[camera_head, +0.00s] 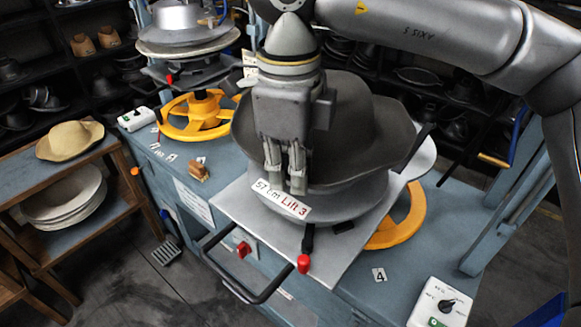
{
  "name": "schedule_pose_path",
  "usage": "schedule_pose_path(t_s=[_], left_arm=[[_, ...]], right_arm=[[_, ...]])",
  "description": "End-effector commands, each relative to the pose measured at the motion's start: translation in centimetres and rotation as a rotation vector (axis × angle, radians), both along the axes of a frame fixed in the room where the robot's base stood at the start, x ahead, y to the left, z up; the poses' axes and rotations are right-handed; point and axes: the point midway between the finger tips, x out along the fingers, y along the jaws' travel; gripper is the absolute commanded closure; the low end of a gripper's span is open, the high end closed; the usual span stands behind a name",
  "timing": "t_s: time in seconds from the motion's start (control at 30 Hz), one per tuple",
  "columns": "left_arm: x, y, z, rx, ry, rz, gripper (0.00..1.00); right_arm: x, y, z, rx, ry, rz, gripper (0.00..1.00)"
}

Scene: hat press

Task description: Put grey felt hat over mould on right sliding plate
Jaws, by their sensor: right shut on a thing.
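The grey felt hat (352,115) is dark grey, with its hollow crown and wide brim showing. It sits directly above the light grey metal mould (335,207) on the right sliding plate (343,255). The hat hides most of the mould, so I cannot tell whether they touch. My right gripper (285,180) points down at the hat's near-left brim and is shut on it. My left gripper is not in view.
The left press has a yellow handwheel (195,115) and a metal mould (185,40). A black handle (245,285) juts from the plate's front. A wooden shelf holds a tan hat (70,140) and stacked pale hats (65,195). A control box (440,303) stands at the lower right.

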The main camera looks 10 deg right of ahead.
Motion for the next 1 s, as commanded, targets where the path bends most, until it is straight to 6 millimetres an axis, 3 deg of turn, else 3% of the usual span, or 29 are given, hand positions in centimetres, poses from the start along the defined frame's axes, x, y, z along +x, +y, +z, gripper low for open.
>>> schedule_pose_path(t_s=[0.53, 1.0], left_arm=[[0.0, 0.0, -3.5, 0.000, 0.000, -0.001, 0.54], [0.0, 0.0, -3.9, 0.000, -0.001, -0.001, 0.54]], right_arm=[[0.0, 0.0, -3.5, 0.000, -0.001, 0.001, 1.00], [0.0, 0.0, -3.9, 0.000, -0.001, 0.000, 1.00]])
